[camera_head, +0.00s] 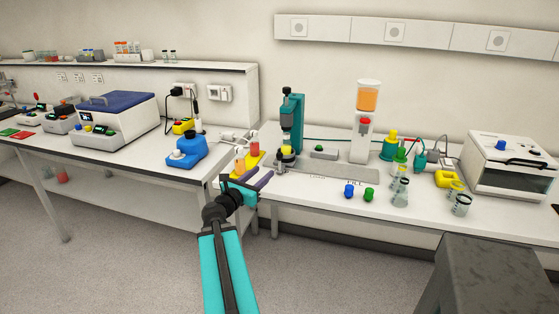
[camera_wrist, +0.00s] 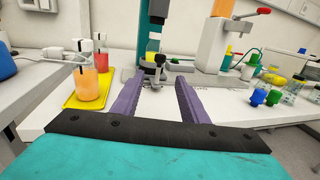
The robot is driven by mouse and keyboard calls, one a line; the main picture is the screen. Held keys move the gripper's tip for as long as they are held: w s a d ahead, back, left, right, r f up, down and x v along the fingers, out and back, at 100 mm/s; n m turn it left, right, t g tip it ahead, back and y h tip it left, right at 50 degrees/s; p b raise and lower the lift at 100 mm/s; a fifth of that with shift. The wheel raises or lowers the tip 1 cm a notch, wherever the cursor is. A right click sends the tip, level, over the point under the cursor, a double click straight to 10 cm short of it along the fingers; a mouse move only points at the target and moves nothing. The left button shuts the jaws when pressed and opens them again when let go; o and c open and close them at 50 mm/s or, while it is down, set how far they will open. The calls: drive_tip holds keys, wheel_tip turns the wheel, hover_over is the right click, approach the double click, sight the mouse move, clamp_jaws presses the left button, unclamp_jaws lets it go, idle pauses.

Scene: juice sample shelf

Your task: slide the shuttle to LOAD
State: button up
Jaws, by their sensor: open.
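My gripper (camera_head: 256,178) is open, with its purple fingers reaching toward the left end of the juice station. In the wrist view, my gripper (camera_wrist: 160,77) has nothing between its fingers, and a small dark and metal part with a round knob (camera_wrist: 159,60) shows just beyond the tips. This part looks like the shuttle (camera_head: 286,155), under the teal column at the station's left end; its outline is partly unclear. The station's grey base (camera_head: 335,172) runs right to the dispenser (camera_head: 367,97) with orange juice. Lettering on its front edge is too small to read surely.
A yellow tray (camera_wrist: 78,101) with juice containers stands just left of my gripper. Blue (camera_head: 349,190) and green (camera_head: 369,194) caps and clear beakers (camera_head: 461,205) stand at the front right. A white box machine (camera_head: 508,165) is at the far right.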

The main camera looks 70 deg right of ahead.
sight(280, 158)
drive_tip(key=shift+d, duration=0.15)
drive_tip(key=shift+s+d+p, duration=0.35)
drive_tip(key=shift+d+p, duration=0.1)
drive_tip(key=shift+d, duration=1.75)
drive_tip(key=shift+s+d+p, duration=0.4)
drive_tip(key=shift+d+p, duration=0.1)
drive_tip(key=shift+d, duration=1.75)
drive_tip(key=shift+s+d+p, duration=0.35)
drive_tip(key=shift+d+p, duration=0.1)
drive_tip(key=shift+d, duration=1.75)
clamp_jaws()
